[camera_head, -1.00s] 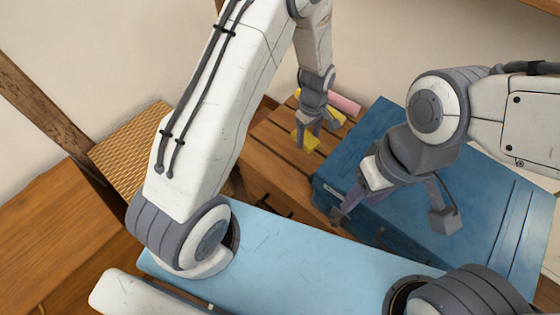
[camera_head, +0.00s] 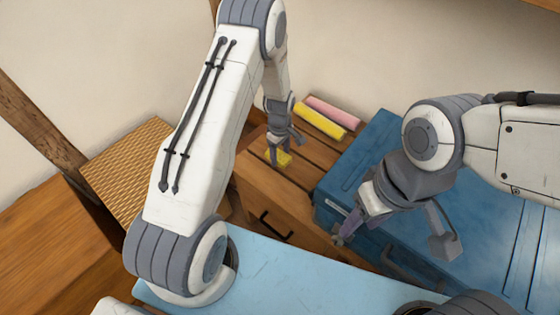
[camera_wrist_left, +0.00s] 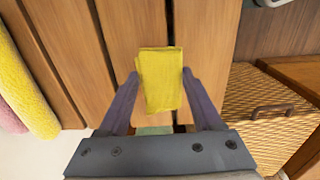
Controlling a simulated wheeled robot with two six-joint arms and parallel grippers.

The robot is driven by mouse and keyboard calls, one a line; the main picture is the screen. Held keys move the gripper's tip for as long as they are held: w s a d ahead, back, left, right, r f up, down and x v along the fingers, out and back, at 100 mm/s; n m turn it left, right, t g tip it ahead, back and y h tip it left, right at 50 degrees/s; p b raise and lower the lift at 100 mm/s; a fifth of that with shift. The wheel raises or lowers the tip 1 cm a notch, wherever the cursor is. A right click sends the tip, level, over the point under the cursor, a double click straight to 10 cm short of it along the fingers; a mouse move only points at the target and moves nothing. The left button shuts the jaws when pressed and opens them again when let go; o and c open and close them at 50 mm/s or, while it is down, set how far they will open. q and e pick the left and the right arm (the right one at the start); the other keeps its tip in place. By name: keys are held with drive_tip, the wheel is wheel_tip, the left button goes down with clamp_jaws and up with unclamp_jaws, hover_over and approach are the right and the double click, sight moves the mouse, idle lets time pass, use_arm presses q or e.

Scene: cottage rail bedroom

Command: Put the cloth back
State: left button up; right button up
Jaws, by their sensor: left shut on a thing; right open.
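A small folded yellow cloth (camera_head: 285,159) is between the fingers of my left gripper (camera_head: 282,152), over the slatted wooden top (camera_head: 262,185). In the left wrist view the cloth (camera_wrist_left: 160,80) lies between the two fingertips of the left gripper (camera_wrist_left: 160,90), with slats and dark gaps behind it. I cannot tell whether the cloth touches the slats. My right gripper (camera_head: 393,238) is open and empty, in front of the blue chest (camera_head: 385,135).
A yellow roll (camera_head: 318,120) and a pink roll (camera_head: 333,111) lie side by side at the back of the slatted top. A woven-topped piece (camera_head: 130,160) stands to the left. A light blue surface (camera_head: 300,275) is in front.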

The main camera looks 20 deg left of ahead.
sight(280, 161)
use_arm(q)
drive_tip(key=shift+f, duration=2)
drive_tip(key=shift+b, duration=0.3)
drive_tip(key=shift+f, duration=0.15)
drive_tip(key=o, duration=1.2)
